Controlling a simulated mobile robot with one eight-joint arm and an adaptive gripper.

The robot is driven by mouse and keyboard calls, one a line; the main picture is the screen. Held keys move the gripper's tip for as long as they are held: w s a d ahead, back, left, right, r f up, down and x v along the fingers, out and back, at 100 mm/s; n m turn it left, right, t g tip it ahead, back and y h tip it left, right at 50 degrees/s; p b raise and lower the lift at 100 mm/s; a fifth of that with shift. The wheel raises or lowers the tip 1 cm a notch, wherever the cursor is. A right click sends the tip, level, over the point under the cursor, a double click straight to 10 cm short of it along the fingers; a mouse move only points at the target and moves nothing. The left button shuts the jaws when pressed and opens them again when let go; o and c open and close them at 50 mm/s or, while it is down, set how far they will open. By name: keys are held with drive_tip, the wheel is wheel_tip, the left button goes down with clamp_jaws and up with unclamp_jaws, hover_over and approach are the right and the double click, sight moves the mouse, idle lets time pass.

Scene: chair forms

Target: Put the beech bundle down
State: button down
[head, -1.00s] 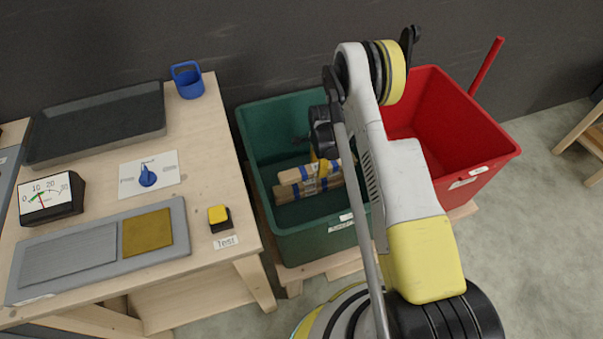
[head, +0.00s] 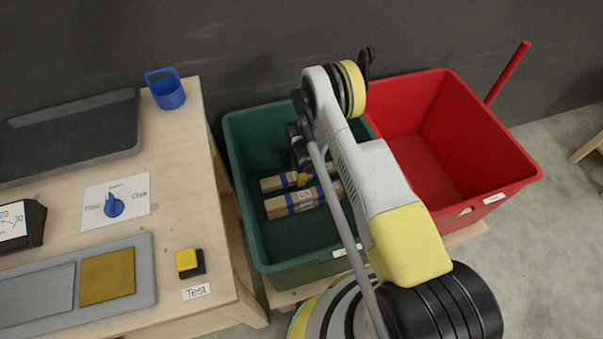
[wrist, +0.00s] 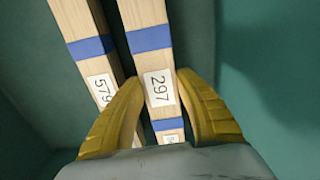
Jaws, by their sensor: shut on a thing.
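My gripper (head: 303,179) is down inside the green bin (head: 248,215). Its yellow fingers (wrist: 166,110) are shut on a pale beech bundle with blue bands and a 297 label (wrist: 150,55). In the head view this bundle (head: 274,184) is the farther of two, partly covered by my gripper and arm. A second beech bundle, labelled 579 (wrist: 80,28), lies beside it; it is the nearer one in the head view (head: 280,209). The bundles run roughly parallel. I cannot tell whether the held bundle touches the bin floor.
A red bin (head: 455,150) with a red handle stands to the right of the green bin, its visible inside empty.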

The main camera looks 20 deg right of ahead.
drive_tip(key=shift+r, duration=0.15)
drive_tip(key=c, duration=0.9)
unclamp_jaws()
drive_tip(key=shift+s+a, duration=0.1)
drive_tip(key=shift+a, duration=0.05)
drive_tip(key=shift+r, duration=0.1)
wheel_tip(320, 180, up, 42)
drive_tip(key=s+n+t+p, duration=0.3)
drive_tip(key=n+p, duration=0.2)
drive_tip(key=n, duration=0.2)
drive_tip(key=s+r+n+t, duration=0.2)
drive_tip(key=s+r+n, duration=0.3)
drive_tip(key=s+r, duration=0.55)
drive_tip(key=s+r+n, duration=0.1)
drive_tip(key=s+n, duration=0.1)
drive_tip(key=s, duration=0.1)
drive_tip(key=s+r+n+t, duration=0.1)
drive_tip(key=s+n, duration=0.1)
drive_tip(key=s, duration=0.2)
drive_tip(key=s+r+n+t, duration=0.1)
drive_tip(key=s+n, duration=0.1)
drive_tip(key=s, duration=0.2)
drive_tip(key=shift+s, duration=0.2)
